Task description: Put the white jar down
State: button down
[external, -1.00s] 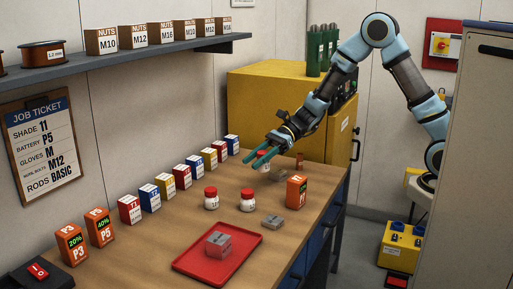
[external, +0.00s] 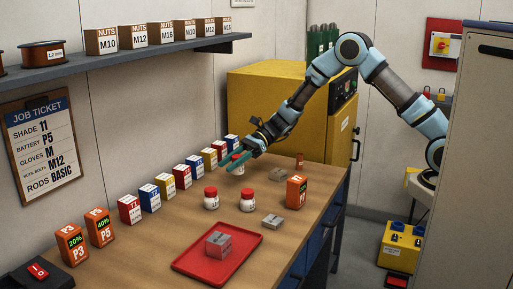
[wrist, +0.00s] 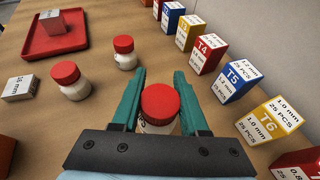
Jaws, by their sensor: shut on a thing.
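The white jar with a red lid (wrist: 160,102) is between the fingers of my gripper (wrist: 158,92) in the wrist view. My gripper is shut on it. In the external view the jar (external: 238,168) is partly hidden by the teal fingers, close to the row of coloured boxes. I cannot tell whether its base touches the bench (external: 178,226). Two similar white jars with red lids stand nearer the front, the left one (external: 211,203) and the right one (external: 247,204).
Coloured cartons (external: 182,177) line the wall side, near my gripper. A red tray (external: 190,264) holds a grey block (external: 218,244). Grey boxes (external: 272,221) and an orange battery (external: 297,193) stand on the right. Bare bench lies between the two jars and the held one.

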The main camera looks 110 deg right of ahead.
aim_at(233, 171)
jog(key=shift+f+p, duration=0.45)
jog(key=shift+f, duration=1.55)
jog(key=shift+f, duration=0.2)
jog(key=shift+c, duration=2.1)
grip_release()
jog(key=shift+r, duration=0.15)
jog(key=shift+r, duration=0.2)
jog(key=b+v, duration=0.3)
jog(key=v, duration=0.9)
jog(key=shift+f, duration=0.1)
